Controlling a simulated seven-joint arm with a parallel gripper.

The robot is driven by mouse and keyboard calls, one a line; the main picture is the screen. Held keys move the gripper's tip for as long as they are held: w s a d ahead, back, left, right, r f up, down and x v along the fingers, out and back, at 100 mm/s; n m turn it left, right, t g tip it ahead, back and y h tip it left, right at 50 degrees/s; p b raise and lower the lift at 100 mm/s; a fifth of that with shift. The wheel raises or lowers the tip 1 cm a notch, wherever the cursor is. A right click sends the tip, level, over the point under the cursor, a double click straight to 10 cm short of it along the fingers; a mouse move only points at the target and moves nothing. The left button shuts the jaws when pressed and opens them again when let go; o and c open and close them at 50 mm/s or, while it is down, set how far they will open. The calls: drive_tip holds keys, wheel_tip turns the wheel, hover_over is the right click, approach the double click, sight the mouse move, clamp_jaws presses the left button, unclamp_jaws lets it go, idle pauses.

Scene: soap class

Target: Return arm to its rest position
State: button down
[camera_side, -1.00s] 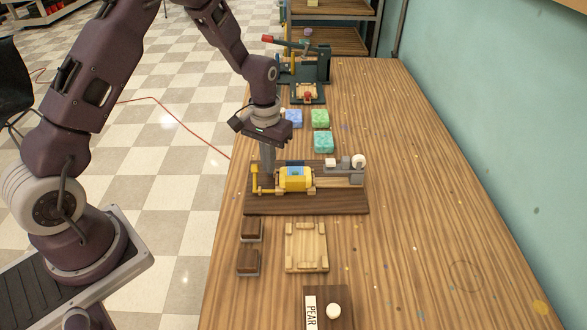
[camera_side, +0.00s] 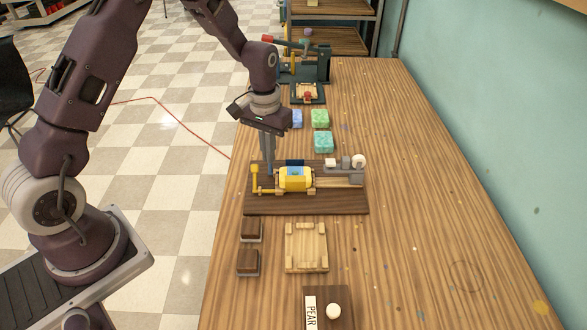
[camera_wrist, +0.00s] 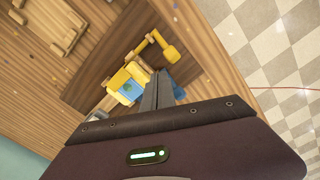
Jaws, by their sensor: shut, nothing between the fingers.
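My gripper (camera_side: 267,172) is shut and empty. It points down beside the yellow mould device (camera_side: 296,180), at its back left in the side view. The device has a blue part and a yellow lever (camera_side: 256,181) at its left end, and it is mounted on a dark wooden board (camera_side: 300,206). In the wrist view the closed fingers (camera_wrist: 163,75) stand beside the yellow device (camera_wrist: 128,82) and its lever (camera_wrist: 170,53). Whether the fingertips touch the device cannot be told.
Green (camera_side: 320,117) and teal (camera_side: 323,142) soap blocks lie behind the board. In front are two dark stamp blocks (camera_side: 248,262), a wooden tray (camera_side: 306,270) and a PEAR plaque (camera_side: 322,312). A dark press (camera_side: 322,65) stands at the back. The table's right side is clear.

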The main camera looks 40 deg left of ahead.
drive_tip(key=s+d+r+t, duration=0.1)
drive_tip(key=s+d+r, duration=0.1)
drive_tip(key=s+r, duration=0.35)
drive_tip(key=s+d+r+m+t, duration=0.1)
drive_tip(key=s+r, duration=0.1)
drive_tip(key=r, duration=0.7)
drive_tip(key=s+d+r+t, duration=0.1)
drive_tip(key=s+d+r, duration=0.1)
drive_tip(key=s+r, duration=0.35)
drive_tip(key=s+d+r+m+t, duration=0.2)
drive_tip(key=s+r, duration=0.1)
drive_tip(key=s, duration=1)
drive_tip(key=shift+s+d+r+t, duration=0.2)
drive_tip(key=shift+s+r+t, duration=0.05)
drive_tip(key=shift+s+t, duration=0.1)
